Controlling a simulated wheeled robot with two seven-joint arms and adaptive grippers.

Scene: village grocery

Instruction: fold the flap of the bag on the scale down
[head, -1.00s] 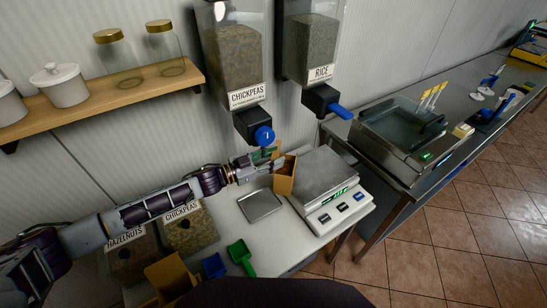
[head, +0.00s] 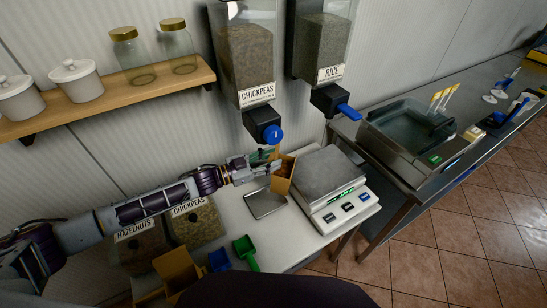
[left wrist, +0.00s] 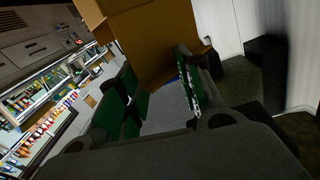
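The brown paper bag (head: 284,174) stands at the left edge of the scale (head: 332,172), tilted a little; I cannot tell if it rests on the plate. Its top is open and its inside shows brown. My left gripper (head: 268,165) reaches in from the left with its fingers at the bag. In the left wrist view the bag (left wrist: 150,45) fills the space past and between the two fingertips. The fingers stand apart with a visible gap; a firm hold on the bag is not evident. My right gripper is not in view.
The chickpeas dispenser (head: 248,55) with a blue knob hangs close above the gripper, and the rice dispenser (head: 322,50) hangs right of it. A metal tray (head: 265,203) lies in front of the bag. A green scoop (head: 245,249) lies nearer me.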

